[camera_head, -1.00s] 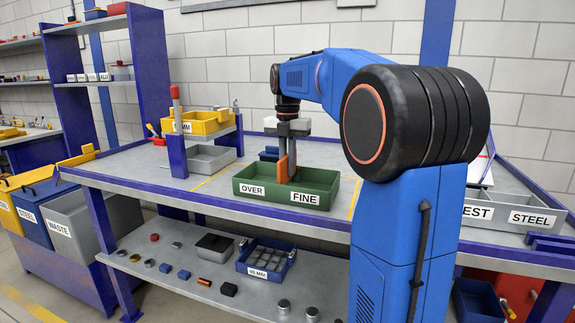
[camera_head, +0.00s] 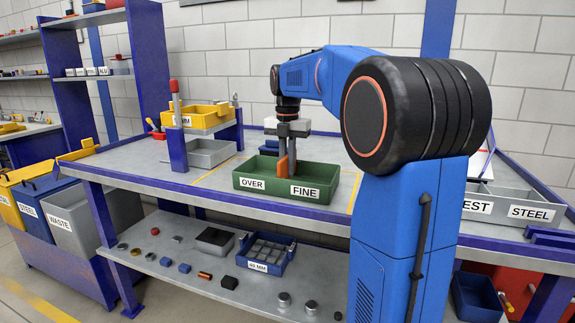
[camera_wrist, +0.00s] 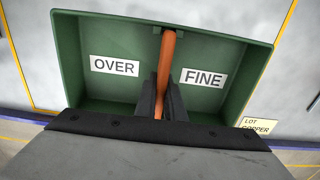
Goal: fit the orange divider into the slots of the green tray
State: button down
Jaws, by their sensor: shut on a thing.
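The green tray (camera_head: 320,196) stands on the grey bench, with an OVER label at its left and a FINE label at its right. My gripper (camera_head: 286,150) points down over the tray's middle and is shut on the orange divider (camera_head: 283,167). In the wrist view the gripper (camera_wrist: 161,98) grips the divider (camera_wrist: 167,48) between its two dark fingers. The divider stands between the OVER and FINE sides, its far end near a small notch in the tray's far wall. I cannot tell whether its edges sit in the slots; the near end is hidden.
A yellow bin (camera_head: 202,116) on a raised stand and a grey bin (camera_head: 211,153) are left of the tray. Grey labelled bins (camera_head: 512,206) stand at the right. A LOT COPPER card (camera_wrist: 258,125) lies near the tray.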

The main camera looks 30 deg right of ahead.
jog(key=shift+f, duration=0.6)
jog(key=c, duration=1.8)
grip_release()
jog(key=shift+o, duration=0.2)
notch_tip(320, 180, up, 18)
jog(key=shift+f, duration=0.25)
jog(key=shift+f, duration=0.1)
